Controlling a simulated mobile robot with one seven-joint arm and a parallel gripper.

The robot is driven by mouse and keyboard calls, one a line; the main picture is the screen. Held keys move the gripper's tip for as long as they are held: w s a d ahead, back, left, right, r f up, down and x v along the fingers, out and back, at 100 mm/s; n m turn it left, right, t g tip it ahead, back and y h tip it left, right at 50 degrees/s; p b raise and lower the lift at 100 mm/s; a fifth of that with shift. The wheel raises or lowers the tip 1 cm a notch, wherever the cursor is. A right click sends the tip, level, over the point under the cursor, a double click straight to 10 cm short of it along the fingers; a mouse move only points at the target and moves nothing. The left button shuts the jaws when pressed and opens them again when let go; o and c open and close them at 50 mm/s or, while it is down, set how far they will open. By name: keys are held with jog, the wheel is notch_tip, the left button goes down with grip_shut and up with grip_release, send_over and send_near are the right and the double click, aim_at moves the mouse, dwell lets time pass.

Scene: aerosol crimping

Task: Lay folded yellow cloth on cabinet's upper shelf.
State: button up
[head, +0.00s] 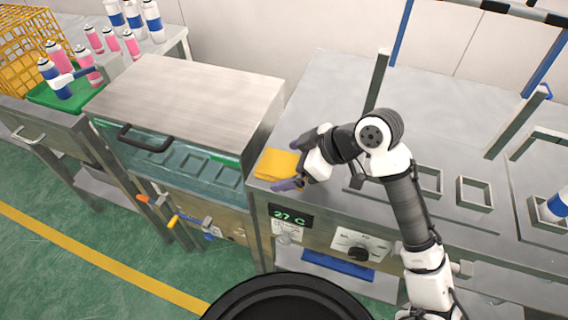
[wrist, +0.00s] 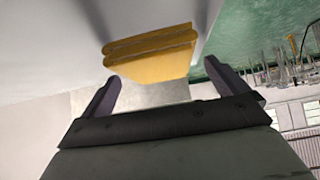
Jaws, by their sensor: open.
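The folded yellow cloth (head: 275,164) lies flat on the metal bench top, near its front left corner. In the wrist view the cloth (wrist: 152,52) shows its stacked folds, ahead of and between my two fingers. My gripper (head: 288,165) is open, with its fingers reaching toward the cloth from the right in the head view. In the wrist view my gripper (wrist: 158,88) holds nothing, and a gap seems to lie between the fingertips and the cloth. I cannot tell which part here is the cabinet's upper shelf.
A metal-lidded glass-front bath (head: 180,100) stands left of the bench. Spray cans (head: 58,80) and a yellow wire basket (head: 32,50) are at the far left. A shelf (head: 340,272) with a blue item lies under the bench's control panel (head: 290,215). Metal posts (head: 377,80) rise from the bench.

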jog(key=shift+w+a+f, duration=0.1)
jog(key=shift+a+f, duration=0.2)
jog(key=shift+f, duration=0.05)
jog(key=c, duration=1.1)
jog(key=shift+r, duration=0.1)
